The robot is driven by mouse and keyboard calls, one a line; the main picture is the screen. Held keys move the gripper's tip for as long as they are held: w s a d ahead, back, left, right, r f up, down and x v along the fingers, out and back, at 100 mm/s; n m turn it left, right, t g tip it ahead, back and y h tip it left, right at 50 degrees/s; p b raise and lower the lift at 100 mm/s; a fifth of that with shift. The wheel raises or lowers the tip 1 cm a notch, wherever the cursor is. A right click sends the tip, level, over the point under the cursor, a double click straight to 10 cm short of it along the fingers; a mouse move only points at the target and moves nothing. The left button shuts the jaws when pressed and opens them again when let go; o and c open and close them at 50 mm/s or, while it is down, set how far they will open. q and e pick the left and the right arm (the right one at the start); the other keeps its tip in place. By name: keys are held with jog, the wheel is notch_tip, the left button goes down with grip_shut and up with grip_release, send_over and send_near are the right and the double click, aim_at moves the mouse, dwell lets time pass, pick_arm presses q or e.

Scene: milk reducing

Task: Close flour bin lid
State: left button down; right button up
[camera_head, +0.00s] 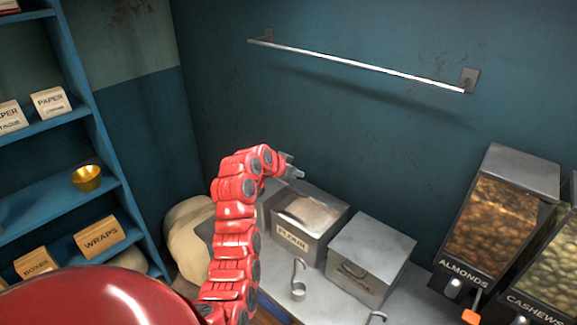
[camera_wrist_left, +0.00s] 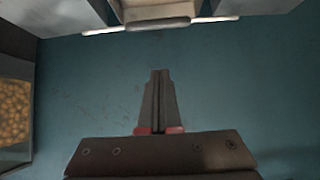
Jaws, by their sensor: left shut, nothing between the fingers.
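The flour bin (camera_head: 291,239) is a grey metal box with a pale "FLOUR" label, standing on the counter in the head view. Its top shows a pale beige area inside a grey rim, which looks like flour in an open bin. I cannot clearly make out where the lid stands. My left gripper (camera_head: 293,172) is shut and empty, above the back left of the bin and seemingly apart from it. In the left wrist view its fingers (camera_wrist_left: 159,92) are together in front of the blue wall, with part of a pale bin opening at the top edge. My right gripper is not in view.
A second grey bin (camera_head: 370,250) with a closed top stands to the right. Metal scoops (camera_head: 298,285) lie in front. Almond (camera_head: 492,215) and cashew (camera_head: 560,262) dispensers stand at the right. A sack (camera_head: 188,235) and blue shelves (camera_head: 105,150) are at the left. A rail (camera_head: 360,66) crosses the wall.

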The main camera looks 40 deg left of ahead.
pick_arm(q)
jog(key=f, duration=0.1)
jog(key=s+f+p, duration=0.1)
jog(key=f, duration=0.1)
jog(key=shift+s+a+f, duration=0.15)
jog(key=shift+s+f, duration=0.1)
jog(key=shift+s, duration=0.15)
jog(key=s+f+t+b, duration=0.3)
jog(key=f+b, duration=0.5)
jog(key=b, duration=0.7)
jog(key=s+f+t+b, duration=0.3)
jog(key=f+b, duration=0.5)
jog(key=b, duration=0.7)
jog(key=shift+s+a+f+t+h, duration=0.2)
jog(key=shift+a+t+h, duration=0.1)
jog(key=shift+t, duration=0.5)
jog(key=shift+r, duration=0.1)
